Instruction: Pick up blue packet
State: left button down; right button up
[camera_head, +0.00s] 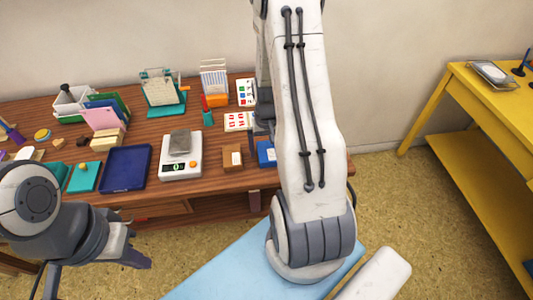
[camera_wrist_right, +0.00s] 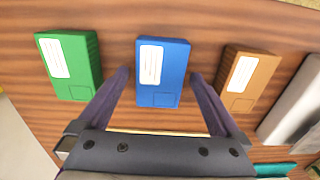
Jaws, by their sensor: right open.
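The blue packet (camera_wrist_right: 175,70) lies on the wooden table with a white label on its top; in the head view the blue packet (camera_head: 266,153) is partly covered by my right arm. My right gripper (camera_wrist_right: 160,77) is open, with one finger on each side of the packet's near part. Gaps show between the fingers and the packet, and I cannot tell how high the fingers are. My left gripper (camera_head: 138,259) is in front of the table, away from the packet; its jaws are unclear.
A green packet (camera_wrist_right: 80,85) and a brown packet (camera_wrist_right: 238,98) flank the blue one closely. A white scale (camera_head: 181,170) and a dark blue tray (camera_head: 125,169) stand further left. A yellow table (camera_head: 470,100) is at the right.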

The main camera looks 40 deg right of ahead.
jog(key=c, duration=1.4)
